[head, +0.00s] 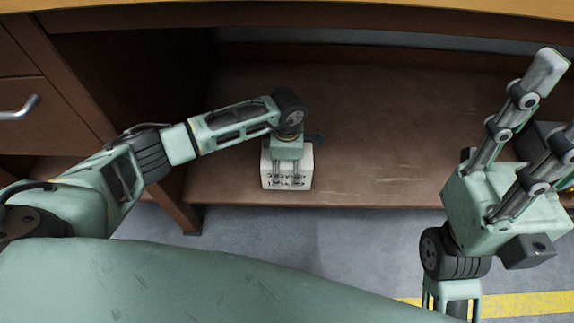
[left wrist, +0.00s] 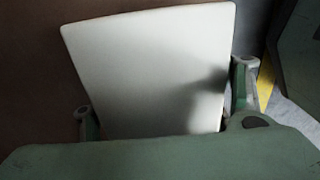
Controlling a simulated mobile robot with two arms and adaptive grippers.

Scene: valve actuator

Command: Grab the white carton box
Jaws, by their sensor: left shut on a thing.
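The white carton box (head: 301,178) stands on the brown lower shelf of the desk, near its front edge, with dark printed marks on its front. My left gripper (head: 287,170) reaches down over it and is shut on it. In the left wrist view the box's plain white face (left wrist: 150,70) fills the middle, with a fingertip at each side of it. The lower part of the box is hidden there by my gripper body. My right gripper (head: 556,105) is at the far right, fingers pointing up and spread apart, empty.
The desk top edge (head: 330,8) runs above, and a drawer with a metal handle (head: 20,107) is at the left. Grey floor with a yellow stripe (head: 525,304) lies in front.

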